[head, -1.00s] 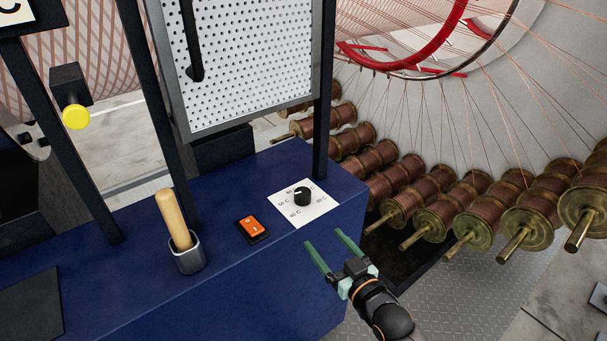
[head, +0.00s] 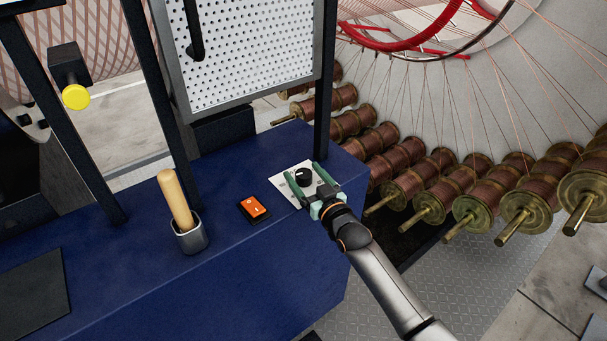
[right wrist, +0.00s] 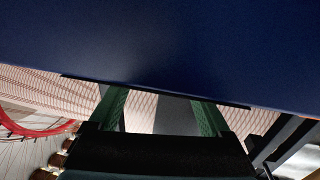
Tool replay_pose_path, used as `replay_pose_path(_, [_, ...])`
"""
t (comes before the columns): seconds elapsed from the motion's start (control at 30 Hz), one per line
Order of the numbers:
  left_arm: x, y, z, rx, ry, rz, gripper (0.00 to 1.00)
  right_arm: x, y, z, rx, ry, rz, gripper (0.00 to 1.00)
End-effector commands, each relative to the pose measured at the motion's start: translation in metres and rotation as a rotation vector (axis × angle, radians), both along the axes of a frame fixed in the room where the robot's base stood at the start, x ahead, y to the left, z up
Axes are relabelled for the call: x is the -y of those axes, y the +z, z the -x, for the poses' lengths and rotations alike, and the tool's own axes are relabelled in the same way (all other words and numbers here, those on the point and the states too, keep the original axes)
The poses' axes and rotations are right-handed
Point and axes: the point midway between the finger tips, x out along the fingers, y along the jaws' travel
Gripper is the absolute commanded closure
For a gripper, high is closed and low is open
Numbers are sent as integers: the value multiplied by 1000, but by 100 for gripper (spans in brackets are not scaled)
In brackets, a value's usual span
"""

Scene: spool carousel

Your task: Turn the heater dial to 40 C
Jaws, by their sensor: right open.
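The heater dial (head: 304,176) is a black round knob on a white scale plate (head: 284,189) on top of the blue cabinet (head: 130,262). My right gripper (head: 302,180) is open, its two green fingers reaching over the plate on either side of the dial. Whether the fingers touch the dial cannot be told. The fingers and hand hide much of the scale, so the dial's setting cannot be read. My left gripper is not in view.
An orange rocker switch (head: 254,209) sits left of the dial. A wooden handle (head: 176,200) stands in a metal cup beyond it. A black post (head: 327,85) and a perforated panel (head: 245,50) rise behind. Copper spools (head: 405,185) line the right side.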

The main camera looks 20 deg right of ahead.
Motion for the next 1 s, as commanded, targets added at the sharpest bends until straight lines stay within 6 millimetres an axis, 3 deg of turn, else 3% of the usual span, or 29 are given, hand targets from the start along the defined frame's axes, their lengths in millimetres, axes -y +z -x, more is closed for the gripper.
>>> replay_pose_path(0.4, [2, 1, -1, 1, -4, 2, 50, -2, 0, -8, -1, 1, 0, 19])
replay_pose_path(1.0, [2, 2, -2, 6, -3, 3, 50, -2, 0, -7, -1, 0, 0, 85])
